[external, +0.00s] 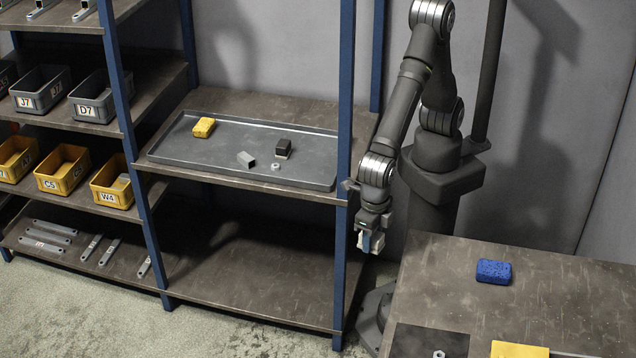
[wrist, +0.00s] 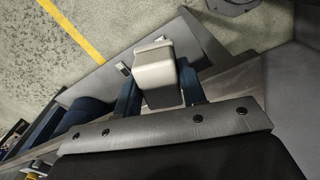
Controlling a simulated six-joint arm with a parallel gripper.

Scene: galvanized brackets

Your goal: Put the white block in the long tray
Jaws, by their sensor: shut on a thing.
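My gripper (external: 367,241) points down beside the right shelf post, in front of my base. It is shut on the white block (wrist: 155,65), which sits between the blue fingers in the wrist view. The block (external: 377,243) shows only in part in the external view, with a finger covering some of it. The long tray (external: 310,165) is a shallow grey metal tray on the upper shelf board, left of and higher than my gripper. It holds a yellow sponge (external: 204,127), a grey block (external: 246,160), a dark block (external: 283,148) and a nut (external: 276,166).
A blue shelf post (external: 345,120) stands between my arm and the tray. Left shelves hold grey bins (external: 95,97), yellow bins (external: 62,170) and metal brackets. The table at right carries a blue sponge (external: 494,271), a black mat (external: 430,341) and a yellow item (external: 519,350).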

